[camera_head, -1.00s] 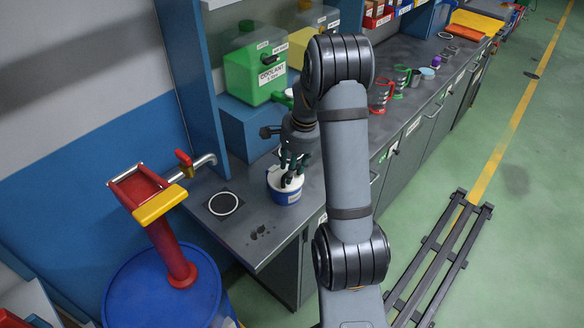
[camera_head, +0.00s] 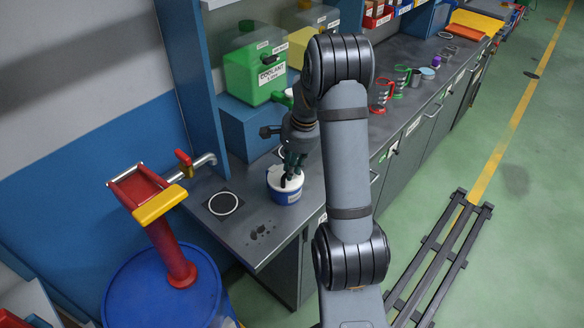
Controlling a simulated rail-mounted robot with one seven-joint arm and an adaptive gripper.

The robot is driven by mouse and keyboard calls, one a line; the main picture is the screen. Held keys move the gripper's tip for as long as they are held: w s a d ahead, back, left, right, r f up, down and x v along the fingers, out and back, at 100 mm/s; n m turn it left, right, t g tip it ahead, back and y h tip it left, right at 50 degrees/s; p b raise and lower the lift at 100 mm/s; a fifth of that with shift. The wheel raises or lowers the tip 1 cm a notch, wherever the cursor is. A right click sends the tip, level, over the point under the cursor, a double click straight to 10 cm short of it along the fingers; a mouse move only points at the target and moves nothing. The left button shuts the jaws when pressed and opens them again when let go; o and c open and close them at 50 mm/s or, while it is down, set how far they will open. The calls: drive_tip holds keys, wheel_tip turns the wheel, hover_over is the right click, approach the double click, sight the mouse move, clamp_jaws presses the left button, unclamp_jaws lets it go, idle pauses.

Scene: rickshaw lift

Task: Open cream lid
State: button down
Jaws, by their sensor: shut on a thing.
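A small blue tub (camera_head: 287,197) with a white label stands on the grey counter near its front left corner. Its cream-white lid (camera_head: 281,178) shows on top. My gripper (camera_head: 290,178) points down at the lid from above, its dark fingers closed at the lid's top. The fingers hide part of the lid, and I cannot see exactly which part they hold. The lid appears to sit on the tub.
A white ring on a dark square (camera_head: 223,203) lies left of the tub. A green coolant container (camera_head: 255,70) stands behind on a blue block. Red (camera_head: 381,96) and green mugs (camera_head: 401,80) stand right along the counter. A blue drum (camera_head: 165,285) is front left.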

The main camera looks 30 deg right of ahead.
drive_tip(key=shift+w+r, duration=0.1)
drive_tip(key=shift+w+a+r, duration=0.3)
drive_tip(key=shift+w+r, duration=0.4)
drive_tip(key=shift+r, duration=0.2)
drive_tip(key=w+a+r+p, duration=0.1)
drive_tip(key=w+a+r, duration=0.1)
drive_tip(key=w, duration=0.4)
drive_tip(key=shift+a+r, duration=0.3)
drive_tip(key=shift+r, duration=0.2)
drive_tip(key=c, duration=2.5)
unclamp_jaws()
drive_tip(key=shift+w+a, duration=0.1)
drive_tip(key=shift+w, duration=0.15)
drive_tip(key=shift+o, duration=1.2)
drive_tip(key=shift+a+f, duration=0.15)
drive_tip(key=shift+f, duration=0.2)
drive_tip(key=shift+o, duration=1.2)
drive_tip(key=shift+s, duration=0.3)
drive_tip(key=o, duration=0.4)
drive_tip(key=shift+d, duration=0.2)
